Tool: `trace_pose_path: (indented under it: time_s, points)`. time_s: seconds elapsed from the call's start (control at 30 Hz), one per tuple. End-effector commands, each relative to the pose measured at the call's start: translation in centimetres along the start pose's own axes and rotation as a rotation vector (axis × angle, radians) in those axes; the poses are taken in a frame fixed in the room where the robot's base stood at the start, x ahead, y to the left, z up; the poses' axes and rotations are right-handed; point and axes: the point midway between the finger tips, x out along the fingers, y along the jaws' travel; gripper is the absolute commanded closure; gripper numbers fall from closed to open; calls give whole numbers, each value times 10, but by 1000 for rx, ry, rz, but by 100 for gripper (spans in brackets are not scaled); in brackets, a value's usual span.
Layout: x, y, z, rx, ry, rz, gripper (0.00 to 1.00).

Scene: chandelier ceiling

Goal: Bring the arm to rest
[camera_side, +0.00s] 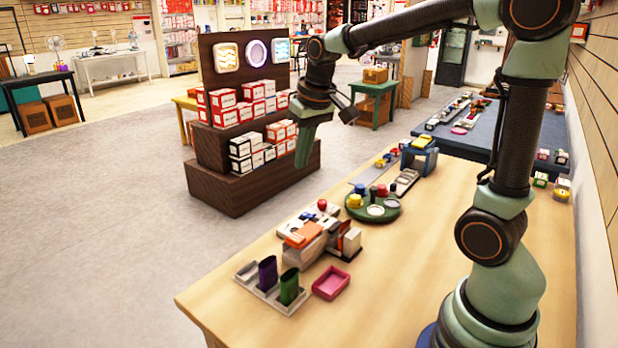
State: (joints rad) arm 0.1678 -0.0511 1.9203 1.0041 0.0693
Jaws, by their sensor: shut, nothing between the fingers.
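My gripper (304,158) hangs from my raised arm, pointing down, high above the wooden table (420,270) and in front of the dark display stand in the picture. It is shut and holds nothing. It touches nothing that I can see. My arm is extended up and to the left from its base at the table's lower right.
Near the table's left end are a purple cup (267,273), a green cup (289,287), a pink tray (331,283) and a grey block with an orange top (302,236). Behind them are a green round tray (354,213) and a blue stand (420,157). The table's front middle is clear.

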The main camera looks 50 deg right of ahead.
Motion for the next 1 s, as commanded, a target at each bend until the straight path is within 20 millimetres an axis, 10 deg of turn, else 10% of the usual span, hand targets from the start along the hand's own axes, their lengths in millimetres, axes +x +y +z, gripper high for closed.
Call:
trace_pose_path:
  time_s: [0.5, 1.0]
  points:
    - [-35, -37, 109, -203, 199, -63, 100]
    - [-32, -39, 122, -226, 221, -70, 100]
